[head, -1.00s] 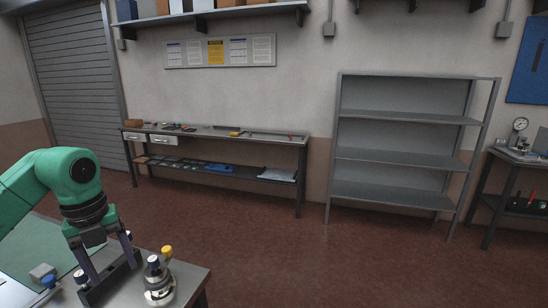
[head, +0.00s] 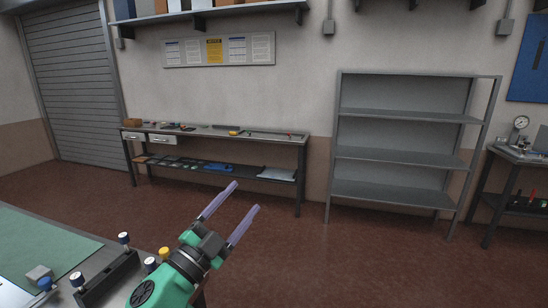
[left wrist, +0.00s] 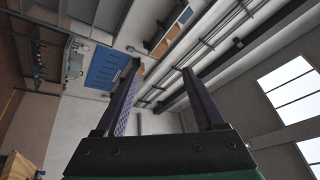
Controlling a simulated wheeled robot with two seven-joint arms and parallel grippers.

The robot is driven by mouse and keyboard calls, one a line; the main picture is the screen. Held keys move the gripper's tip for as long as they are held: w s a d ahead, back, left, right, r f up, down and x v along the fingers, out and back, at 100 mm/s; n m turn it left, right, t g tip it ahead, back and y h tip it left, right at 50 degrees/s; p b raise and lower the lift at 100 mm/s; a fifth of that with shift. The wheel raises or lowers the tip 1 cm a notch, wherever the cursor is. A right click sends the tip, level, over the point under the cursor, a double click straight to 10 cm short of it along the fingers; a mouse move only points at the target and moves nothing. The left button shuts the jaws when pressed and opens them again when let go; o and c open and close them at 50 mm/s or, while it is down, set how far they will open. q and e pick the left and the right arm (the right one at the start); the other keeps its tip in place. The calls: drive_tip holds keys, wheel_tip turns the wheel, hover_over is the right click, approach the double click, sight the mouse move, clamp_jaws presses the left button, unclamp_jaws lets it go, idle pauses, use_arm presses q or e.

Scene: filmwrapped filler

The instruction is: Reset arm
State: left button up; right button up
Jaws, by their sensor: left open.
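My left gripper (head: 238,205) is raised beside the right end of the near table (head: 120,285) in the head view, fingers pointing up and away toward the back wall. Its two purple fingers are apart with nothing between them. In the left wrist view the open fingers (left wrist: 158,95) frame only the wall and ceiling, seen tilted. The green arm comes in from the bottom edge and hides part of the table corner. My right gripper is in neither view.
A workbench (head: 262,136) lines the back wall. An empty grey shelf unit (head: 395,155) stands to its right. The brown floor between is clear.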

use_arm(q)
drive_tip(key=a+f+n+g+y, duration=0.1)
drive_tip(key=a+f+n+y, duration=1)
drive_tip(key=f, duration=0.2)
drive_tip(key=s+a+f+n+g+y, duration=0.1)
drive_tip(key=s+a+f+n+g, duration=0.15)
drive_tip(key=f, duration=0.35)
drive_tip(key=s+a+f+n+g+y, duration=0.1)
drive_tip(key=s+a+f+g, duration=0.15)
drive_tip(key=s+f, duration=0.2)
drive_tip(key=s+f+g+h, duration=0.1)
drive_tip(key=s+f+g, duration=0.8)
drive_tip(key=s+f, duration=0.45)
drive_tip(key=s+f+g, duration=0.1)
drive_tip(key=s+f, duration=0.1)
drive_tip(key=f, duration=0.8)
drive_tip(key=s+f, duration=0.2)
drive_tip(key=f, duration=0.8)
drive_tip(key=s+a+f+g, duration=0.1)
drive_tip(key=s+a+f, duration=0.2)
drive_tip(key=s+f, duration=1.3)
drive_tip(key=shift+s+f, duration=0.3)
drive_tip(key=shift+s, duration=0.35)
drive_tip(key=shift+n, duration=0.25)
